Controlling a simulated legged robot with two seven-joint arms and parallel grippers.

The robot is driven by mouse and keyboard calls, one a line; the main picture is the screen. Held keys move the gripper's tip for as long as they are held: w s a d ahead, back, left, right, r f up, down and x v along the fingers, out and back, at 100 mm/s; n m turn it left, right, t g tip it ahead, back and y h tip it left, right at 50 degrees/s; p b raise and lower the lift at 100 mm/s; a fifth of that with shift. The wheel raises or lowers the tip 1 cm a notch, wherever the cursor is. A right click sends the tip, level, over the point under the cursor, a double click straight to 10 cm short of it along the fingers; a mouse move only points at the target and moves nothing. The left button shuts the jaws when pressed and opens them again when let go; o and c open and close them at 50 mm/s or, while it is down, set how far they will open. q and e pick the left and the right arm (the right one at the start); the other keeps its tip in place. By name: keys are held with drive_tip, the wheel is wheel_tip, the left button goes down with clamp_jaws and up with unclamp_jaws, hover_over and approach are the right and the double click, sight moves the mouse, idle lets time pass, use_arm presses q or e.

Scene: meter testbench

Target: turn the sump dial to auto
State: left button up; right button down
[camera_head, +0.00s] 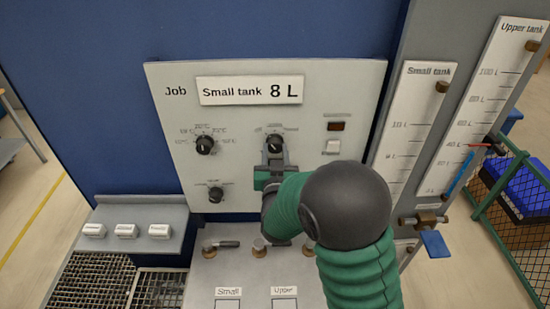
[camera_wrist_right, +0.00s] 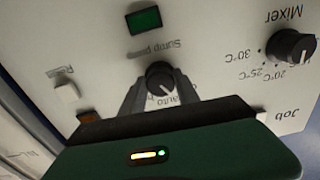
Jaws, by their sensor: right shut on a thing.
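The sump dial (camera_head: 274,143) is a round black knob with a white mark, on the upright pale panel right of its middle. In the wrist view the dial (camera_wrist_right: 160,79) appears upside down under the label "Sump pump". My right gripper (camera_head: 272,153) reaches it from below and in front. Its two dark fingers (camera_wrist_right: 160,90) stand on either side of the knob and are shut on it. A word that seems to read "auto" is beside the knob, partly hidden by a finger. I cannot tell exactly which setting the white mark meets. My left gripper is not in view.
A temperature dial (camera_head: 205,144) and another dial (camera_head: 216,194) are on the panel's left. A dark green lamp (camera_wrist_right: 144,20) and a white switch (camera_head: 333,146) are near the sump dial. Valves (camera_head: 260,247) line the ledge below. Tank gauges (camera_head: 408,120) stand at right.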

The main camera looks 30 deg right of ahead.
drive_tip(key=m+b, duration=0.5)
drive_tip(key=b, duration=0.1)
drive_tip(key=shift+r+m+b, duration=0.15)
drive_tip(key=shift+m+b, duration=0.45)
drive_tip(key=shift+b, duration=0.2)
